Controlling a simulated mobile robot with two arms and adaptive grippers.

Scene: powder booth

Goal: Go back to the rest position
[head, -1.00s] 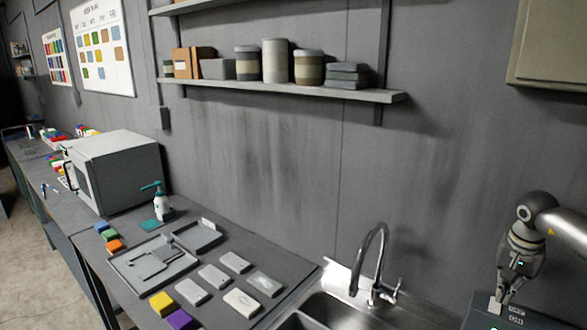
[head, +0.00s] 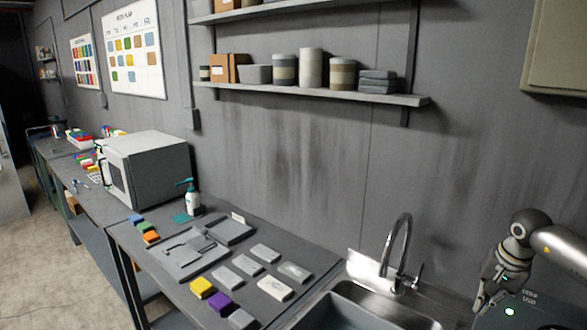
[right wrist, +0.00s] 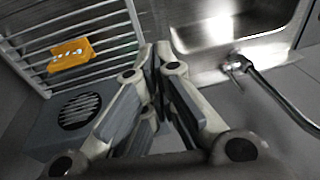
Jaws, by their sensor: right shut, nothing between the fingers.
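My right gripper (head: 482,300) is at the lower right of the head view, over the counter to the right of the sink. In the right wrist view my right gripper (right wrist: 157,50) has its fingers together with nothing between them. The sink basin (right wrist: 230,40) lies beyond the fingertips there, apart from them. My left gripper is not in the head view.
A sink (head: 352,306) with a tall faucet (head: 402,245) stands left of my right gripper. The counter holds a grey tray (head: 180,262), several coloured and grey blocks, a pump bottle (head: 192,200) and a microwave (head: 150,168). In the right wrist view an orange piece (right wrist: 72,54) lies on a metal rack (right wrist: 105,25).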

